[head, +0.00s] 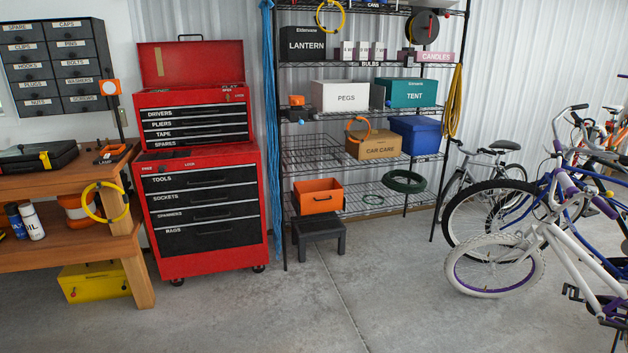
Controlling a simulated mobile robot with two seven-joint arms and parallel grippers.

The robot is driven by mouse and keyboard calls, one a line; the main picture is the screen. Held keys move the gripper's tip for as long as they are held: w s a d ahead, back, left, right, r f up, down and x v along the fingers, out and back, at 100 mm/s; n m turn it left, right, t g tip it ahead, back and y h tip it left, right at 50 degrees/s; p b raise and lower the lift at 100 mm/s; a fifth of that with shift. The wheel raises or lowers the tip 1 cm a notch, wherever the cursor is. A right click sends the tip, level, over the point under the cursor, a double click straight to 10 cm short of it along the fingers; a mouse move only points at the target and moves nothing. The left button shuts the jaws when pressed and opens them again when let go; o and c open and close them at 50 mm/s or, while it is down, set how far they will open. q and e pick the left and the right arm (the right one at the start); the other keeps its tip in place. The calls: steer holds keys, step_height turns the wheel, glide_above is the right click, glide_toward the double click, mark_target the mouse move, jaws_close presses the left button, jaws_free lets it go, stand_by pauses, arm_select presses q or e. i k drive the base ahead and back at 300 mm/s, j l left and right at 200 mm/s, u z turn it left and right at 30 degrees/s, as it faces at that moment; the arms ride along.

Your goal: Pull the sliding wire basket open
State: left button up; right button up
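A black wire shelving rack (437,100) stands against the corrugated wall, right of the red tool chest. On its middle-lower level at the left, a grid of dark wire (312,156) looks like the wire basket, beside the tan CAR CARE box (374,145). It seems to sit within the rack, and nothing shows inside it. Its front edge and any handle are too fine to make out, and I cannot tell how far it is slid out. Neither of my grippers is in view.
A black step stool (320,236) stands on the floor before the rack's left part, below an orange bin (318,197). A red tool chest (205,215) is at left, bicycles (495,265) at right. The concrete floor (370,280) between them is clear.

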mark_target(310, 151)
steer(key=i, duration=1.35)
steer(key=i+l+u, duration=0.2)
steer(key=i, duration=0.4)
steer(key=i+u, duration=0.25)
steer(key=i, duration=0.4)
steer(key=i+l+u, duration=0.5)
steer(key=i, duration=0.2)
